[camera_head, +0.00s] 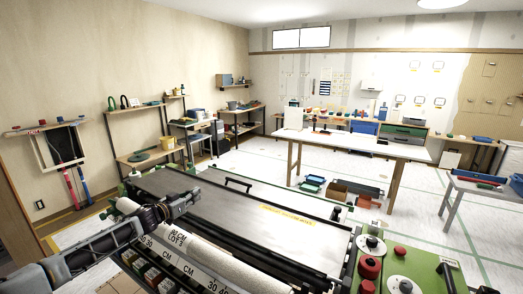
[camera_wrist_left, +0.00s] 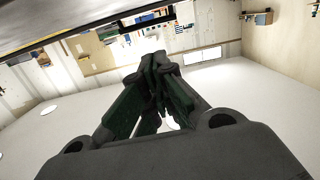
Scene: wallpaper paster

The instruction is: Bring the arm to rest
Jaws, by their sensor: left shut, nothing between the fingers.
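My left arm comes in from the lower left in the head view. Its gripper (camera_head: 184,203) is over the near left end of the wallpaper pasting machine (camera_head: 240,210). In the left wrist view the gripper's fingers (camera_wrist_left: 156,62) meet at the tips, shut with nothing between them. The wrist view looks upside down across the room. A white paper roll (camera_head: 190,245) with printed lettering lies along the machine's near side, just right of the gripper. I cannot tell whether the gripper touches the machine. My right gripper shows in neither view.
A green panel (camera_head: 425,275) with red and white knobs is at the lower right. A white worktable (camera_head: 350,142) stands beyond the machine, with crates below. Shelves (camera_head: 145,158) line the left wall. A grey table (camera_head: 480,190) is at the right. Open floor lies between.

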